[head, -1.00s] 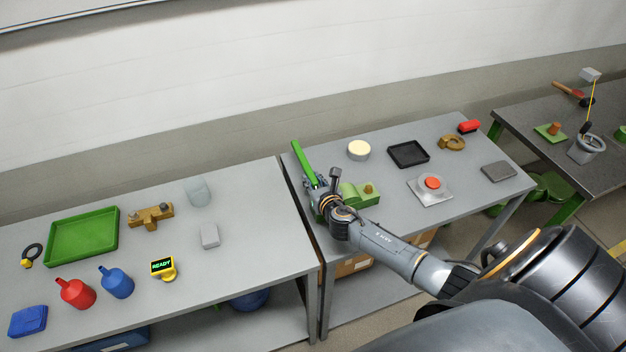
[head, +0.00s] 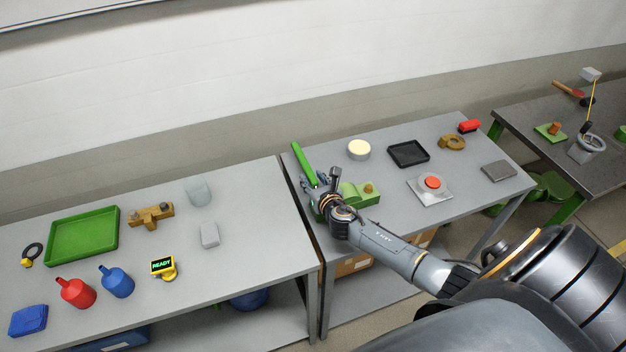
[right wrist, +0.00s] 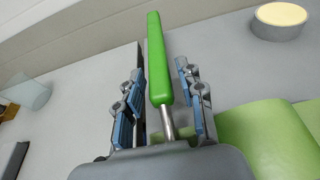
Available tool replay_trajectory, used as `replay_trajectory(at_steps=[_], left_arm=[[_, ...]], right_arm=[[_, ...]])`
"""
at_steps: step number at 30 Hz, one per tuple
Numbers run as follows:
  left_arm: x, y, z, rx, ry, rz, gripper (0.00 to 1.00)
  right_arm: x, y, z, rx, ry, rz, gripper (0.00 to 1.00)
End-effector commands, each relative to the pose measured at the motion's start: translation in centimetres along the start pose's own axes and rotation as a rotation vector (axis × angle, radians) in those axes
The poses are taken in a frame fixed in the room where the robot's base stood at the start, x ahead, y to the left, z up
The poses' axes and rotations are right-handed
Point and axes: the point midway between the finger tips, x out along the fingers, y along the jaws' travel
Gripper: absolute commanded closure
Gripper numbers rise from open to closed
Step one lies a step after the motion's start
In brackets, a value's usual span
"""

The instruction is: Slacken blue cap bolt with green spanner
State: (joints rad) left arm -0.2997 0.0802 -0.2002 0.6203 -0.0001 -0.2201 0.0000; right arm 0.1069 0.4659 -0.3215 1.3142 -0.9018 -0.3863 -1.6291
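The green spanner (head: 302,161) is on the middle table near its left edge, its long handle pointing to the back. In the right wrist view its handle (right wrist: 156,62) and metal shaft (right wrist: 168,124) lie between the fingers. My right gripper (head: 321,183) is over the spanner's near part. In the right wrist view the gripper (right wrist: 162,105) is open, with gaps on both sides of the spanner. I cannot make out a blue cap bolt; the gripper hides the spanner's near end. My left gripper is out of view.
On the middle table are a cream-topped round pot (head: 358,150), a black tray (head: 408,154), a red button box (head: 431,186) and a brown ring part (head: 452,143). The left table holds a green tray (head: 84,237) and several small items.

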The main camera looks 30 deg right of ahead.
Motion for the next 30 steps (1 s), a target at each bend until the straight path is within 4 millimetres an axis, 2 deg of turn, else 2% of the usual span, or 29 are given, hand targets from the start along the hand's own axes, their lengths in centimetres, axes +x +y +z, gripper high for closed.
replay_trajectory(at_steps=[10, 14, 17, 30], left_arm=[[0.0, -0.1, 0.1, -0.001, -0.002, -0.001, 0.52], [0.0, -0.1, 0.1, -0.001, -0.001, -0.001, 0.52], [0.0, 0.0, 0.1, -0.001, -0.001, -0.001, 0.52], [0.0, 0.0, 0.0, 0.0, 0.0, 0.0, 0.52]], right_arm=[[-0.1, 0.0, -0.1, 0.0, 0.002, 0.0, 0.52], [-0.9, 0.0, -0.2, -0.002, 0.002, 0.001, 0.52], [-2.2, 0.0, -0.2, -0.003, 0.002, 0.002, 0.52], [-10.2, 0.0, -0.1, -0.001, 0.002, 0.002, 0.52]])
